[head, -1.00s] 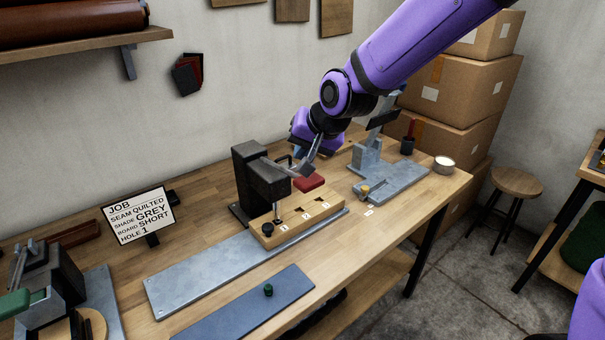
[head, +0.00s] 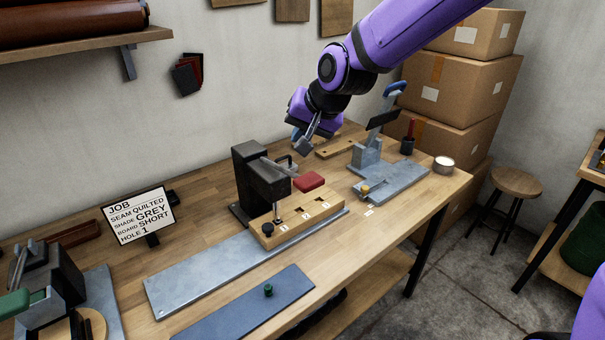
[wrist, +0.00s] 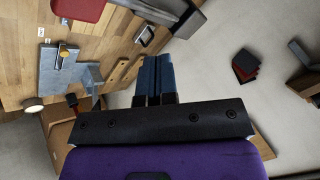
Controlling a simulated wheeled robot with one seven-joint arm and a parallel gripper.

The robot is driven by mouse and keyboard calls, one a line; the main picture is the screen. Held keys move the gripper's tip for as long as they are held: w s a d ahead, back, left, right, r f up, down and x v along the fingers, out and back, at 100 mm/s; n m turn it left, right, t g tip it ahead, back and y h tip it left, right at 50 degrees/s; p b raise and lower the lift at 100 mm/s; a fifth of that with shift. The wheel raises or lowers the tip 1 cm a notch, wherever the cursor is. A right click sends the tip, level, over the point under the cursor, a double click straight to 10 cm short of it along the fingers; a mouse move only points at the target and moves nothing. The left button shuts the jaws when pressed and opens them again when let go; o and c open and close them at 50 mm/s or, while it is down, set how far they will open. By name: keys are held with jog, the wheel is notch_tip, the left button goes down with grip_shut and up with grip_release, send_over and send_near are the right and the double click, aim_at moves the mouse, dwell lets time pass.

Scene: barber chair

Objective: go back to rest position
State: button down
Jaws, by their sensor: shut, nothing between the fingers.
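My gripper (head: 303,146) is in the air above the back of the workbench, over and behind the black press (head: 262,182). In the wrist view its blue fingers (wrist: 156,76) are together with nothing between them. A wooden board (head: 302,212) with numbered holes lies at the foot of the press. A red pad (head: 309,181) sits behind the board, below my gripper and apart from it; it also shows in the wrist view (wrist: 80,10).
A grey fixture with a blue handle (head: 390,176) stands to the right on the bench. A job sign (head: 139,216) stands at the left. Stacked boxes (head: 458,80) are behind at the right. A stool (head: 516,182) is on the floor.

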jog(key=s+d+r+n+h, duration=0.1)
jog(key=s+d+r+h, duration=0.1)
jog(key=s+d+r, duration=0.35)
jog(key=s+d+r+h, duration=0.2)
jog(key=s+d, duration=0.5)
jog(key=d, duration=0.4)
jog(key=s+d+r, duration=0.1)
jog(key=s+d, duration=0.9)
jog(key=s, duration=0.4)
jog(key=shift+s+r+h, duration=0.25)
jog(key=shift+r+h, duration=0.1)
jog(key=shift+h, duration=0.05)
